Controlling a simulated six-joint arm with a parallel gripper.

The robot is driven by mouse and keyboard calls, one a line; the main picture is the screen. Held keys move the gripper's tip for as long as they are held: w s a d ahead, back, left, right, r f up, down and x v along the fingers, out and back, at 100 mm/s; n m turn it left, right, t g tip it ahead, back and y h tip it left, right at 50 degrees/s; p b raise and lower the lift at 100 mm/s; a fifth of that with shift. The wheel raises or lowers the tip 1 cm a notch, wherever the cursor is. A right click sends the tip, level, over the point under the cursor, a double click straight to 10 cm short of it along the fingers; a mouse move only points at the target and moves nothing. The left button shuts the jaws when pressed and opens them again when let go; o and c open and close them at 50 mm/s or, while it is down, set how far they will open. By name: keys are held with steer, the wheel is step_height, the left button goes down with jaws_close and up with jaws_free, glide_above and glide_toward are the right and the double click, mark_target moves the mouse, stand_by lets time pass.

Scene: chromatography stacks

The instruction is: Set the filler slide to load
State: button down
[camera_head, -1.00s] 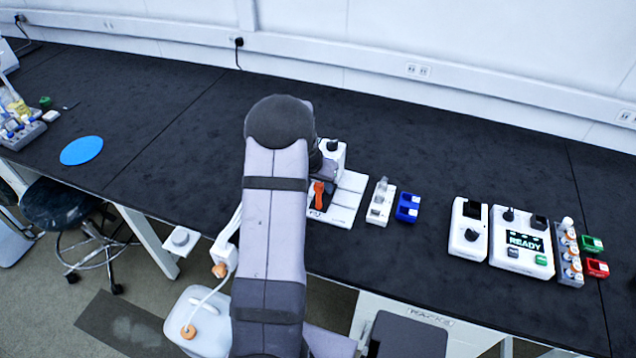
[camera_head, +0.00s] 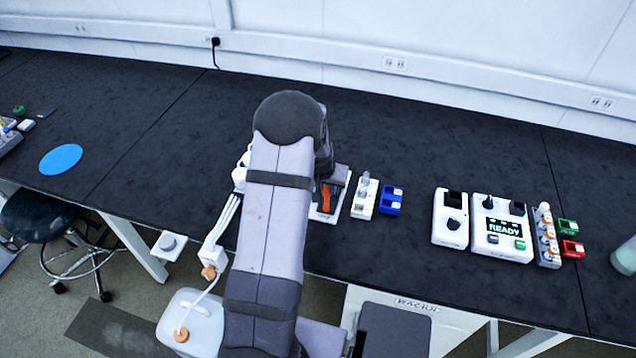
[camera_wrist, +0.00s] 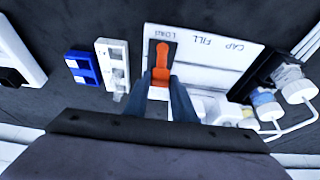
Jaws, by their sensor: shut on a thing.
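The filler slide's orange handle (camera_wrist: 161,62) sits in a dark slot at the LOAD end of the white filler plate (camera_wrist: 218,60) in the wrist view. The LOAD lettering is just above it; FILL and CAP are printed further right. My gripper (camera_wrist: 160,82) is shut on the orange handle, one dark finger on each side. In the head view the orange handle (camera_head: 327,199) shows at the right part of the plate, and my arm hides the filler's left part and my fingers.
A white holder (camera_head: 364,197) and a blue block (camera_head: 391,199) stand close to the right of the filler. White devices (camera_head: 502,228), one reading READY, stand further right. White bottles with tubing (camera_wrist: 265,105) are near my gripper's right. Bench behind the filler is clear.

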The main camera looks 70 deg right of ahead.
steer(key=shift+s, duration=0.25)
steer(key=c, duration=1.5)
jaws_free()
steer(key=shift+s, duration=0.1)
steer(key=shift+r, duration=0.1)
steer(key=shift+b+v, duration=1.1)
steer(key=shift+v, duration=2.5)
steer(key=shift+a, duration=0.1)
